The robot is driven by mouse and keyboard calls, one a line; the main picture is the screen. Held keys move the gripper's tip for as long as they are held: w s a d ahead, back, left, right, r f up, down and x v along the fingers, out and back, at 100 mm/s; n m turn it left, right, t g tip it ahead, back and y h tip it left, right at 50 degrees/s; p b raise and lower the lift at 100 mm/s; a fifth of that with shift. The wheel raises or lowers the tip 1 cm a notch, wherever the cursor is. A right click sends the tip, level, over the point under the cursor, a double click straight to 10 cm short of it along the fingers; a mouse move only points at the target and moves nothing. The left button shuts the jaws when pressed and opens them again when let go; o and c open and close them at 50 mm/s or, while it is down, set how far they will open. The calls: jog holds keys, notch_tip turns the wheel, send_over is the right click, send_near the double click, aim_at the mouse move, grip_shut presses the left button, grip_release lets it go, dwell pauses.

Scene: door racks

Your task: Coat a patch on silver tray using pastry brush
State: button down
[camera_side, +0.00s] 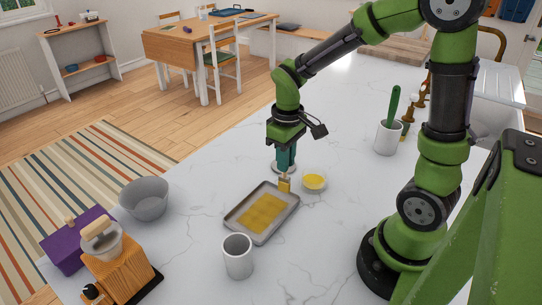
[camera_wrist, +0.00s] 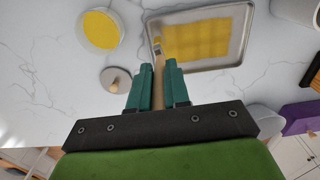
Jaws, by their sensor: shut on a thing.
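The silver tray (camera_side: 236,224) lies flat on the marble counter, with a broad yellow coated patch (camera_side: 262,212) over much of its floor. It also shows in the wrist view (camera_wrist: 246,47), with the yellow patch (camera_wrist: 200,40) inside. My gripper (camera_side: 285,166) points down and is shut on the pastry brush (camera_side: 284,184). The brush head sits at the tray's far corner, at or just above the rim; contact cannot be told. In the wrist view the brush (camera_wrist: 157,52) extends from between the teal fingers (camera_wrist: 158,80), its tip at the tray's edge beside the patch.
A small bowl of yellow liquid (camera_side: 314,182) stands right of the brush. A white cup (camera_side: 238,256) stands near the tray's front, a grey bowl (camera_side: 144,199) to the left. A crock with a green-handled utensil (camera_side: 389,137) stands back right. A round-knobbed lid (camera_wrist: 116,80) lies nearby.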

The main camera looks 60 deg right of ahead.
jog(key=shift+r, duration=2.5)
